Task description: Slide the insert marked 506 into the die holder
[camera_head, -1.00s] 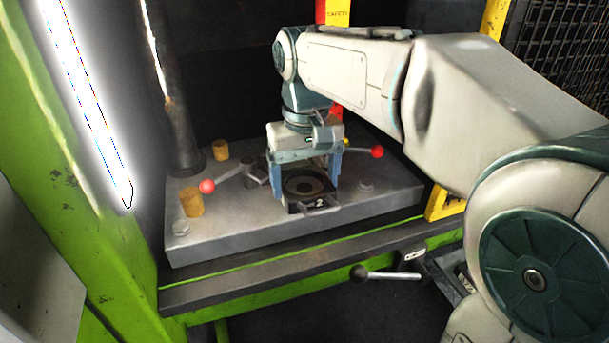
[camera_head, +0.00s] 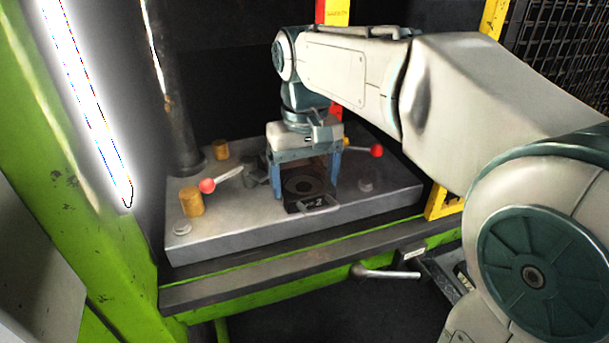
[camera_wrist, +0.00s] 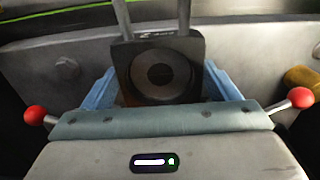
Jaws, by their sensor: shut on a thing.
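A dark square insert (camera_head: 316,207) with a round ringed recess lies flat at the grey bed plate in the head view. Its front edge carries a pale mark that looks like a 2; I cannot read 506. My gripper (camera_head: 305,189) points down with its blue fingers on either side of the insert, shut on it. The wrist view shows the insert (camera_wrist: 160,75) between the fingers, with two grey bars at its front edge. The die holder is not clearly distinguishable beneath the insert and gripper, and I cannot tell how the insert sits in it.
The grey bed plate (camera_head: 250,237) carries red-knobbed levers (camera_head: 207,186) left and right of my gripper. Brass-coloured cylinders (camera_head: 192,202) stand at the left. A dark column (camera_head: 175,100) rises behind. A metal lever (camera_head: 385,273) sticks out below the front ledge.

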